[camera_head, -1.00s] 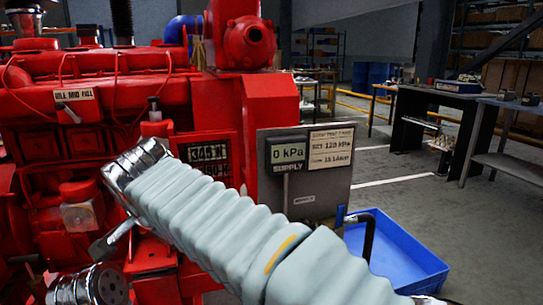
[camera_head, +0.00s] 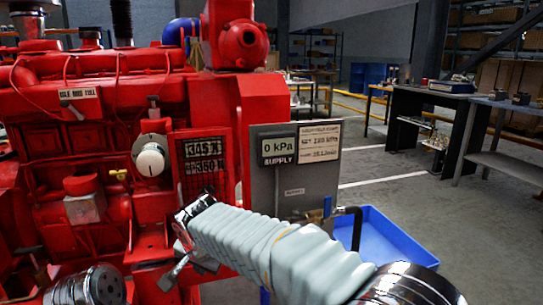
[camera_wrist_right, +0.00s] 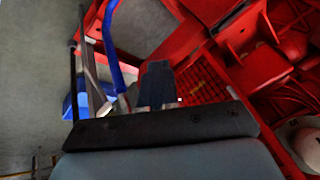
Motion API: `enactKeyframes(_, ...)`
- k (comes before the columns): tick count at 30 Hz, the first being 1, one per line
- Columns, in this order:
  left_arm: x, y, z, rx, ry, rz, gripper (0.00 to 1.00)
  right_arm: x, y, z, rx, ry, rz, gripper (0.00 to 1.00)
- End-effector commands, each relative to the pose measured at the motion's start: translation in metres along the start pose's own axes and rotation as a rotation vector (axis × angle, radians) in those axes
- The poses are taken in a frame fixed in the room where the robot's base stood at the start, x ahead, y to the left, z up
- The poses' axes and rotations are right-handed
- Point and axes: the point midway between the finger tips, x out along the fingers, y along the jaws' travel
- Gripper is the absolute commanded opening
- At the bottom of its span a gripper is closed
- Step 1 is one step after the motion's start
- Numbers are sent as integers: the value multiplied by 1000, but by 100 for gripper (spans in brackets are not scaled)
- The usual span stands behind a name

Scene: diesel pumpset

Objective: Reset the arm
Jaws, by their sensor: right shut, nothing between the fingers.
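My right arm (camera_head: 270,240), in a pale ribbed sleeve, comes in from the lower right in the head view. My right gripper (camera_head: 172,281) points down to the left, low in front of the red pumpset (camera_head: 90,130). In the right wrist view its dark fingers (camera_wrist_right: 158,84) are together with nothing between them. They appear over red engine parts, with a blue hose or pipe (camera_wrist_right: 112,45) to their left. My left gripper is not in view.
A grey panel (camera_head: 290,210) with a 0 kPa display (camera_head: 279,145) stands right of the engine. A blue tray (camera_head: 385,240) lies beyond my right arm. A white round knob (camera_head: 150,158) sits on the engine front. Open floor (camera_head: 410,190) lies to the right, before workbenches.

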Motion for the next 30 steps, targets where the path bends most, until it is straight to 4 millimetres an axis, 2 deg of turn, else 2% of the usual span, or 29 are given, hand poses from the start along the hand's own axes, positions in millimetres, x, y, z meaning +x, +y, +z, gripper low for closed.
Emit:
enactKeyframes(1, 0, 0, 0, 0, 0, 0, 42, 21, 15, -1, -9, -22, 15, 0)
enactKeyframes(5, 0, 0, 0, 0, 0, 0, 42, 82, 62, 1, -47, -89, 35, 0)
enactKeyframes(8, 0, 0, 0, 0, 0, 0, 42, 139, 120, 13, -77, -163, 45, 0)
enactKeyframes(9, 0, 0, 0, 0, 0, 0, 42, 161, 146, 22, -86, -196, 44, 0)
enactKeyframes(11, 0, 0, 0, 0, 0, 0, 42, 190, 187, 39, -97, -242, 38, 0)
enactKeyframes(12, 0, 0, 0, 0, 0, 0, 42, 206, 215, 53, -101, -273, 31, 0)
enactKeyframes(14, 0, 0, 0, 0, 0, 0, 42, 226, 257, 78, -103, -315, 18, 0)
enactKeyframes(15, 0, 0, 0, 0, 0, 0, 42, 236, 284, 97, -102, -339, 6, 0)
enactKeyframes(18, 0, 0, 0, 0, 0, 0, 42, 246, 342, 148, -91, -389, -23, 0)
enactKeyframes(21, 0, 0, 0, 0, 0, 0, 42, 242, 382, 194, -80, -416, -50, 0)
enactKeyframes(25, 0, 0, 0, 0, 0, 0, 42, 229, 408, 232, -73, -428, -70, 0)
enactKeyframes(27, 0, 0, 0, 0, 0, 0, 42, 225, 414, 240, -74, -427, -76, 0)
enactKeyframes(30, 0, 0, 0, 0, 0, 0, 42, 224, 414, 242, -75, -426, -78, 0)
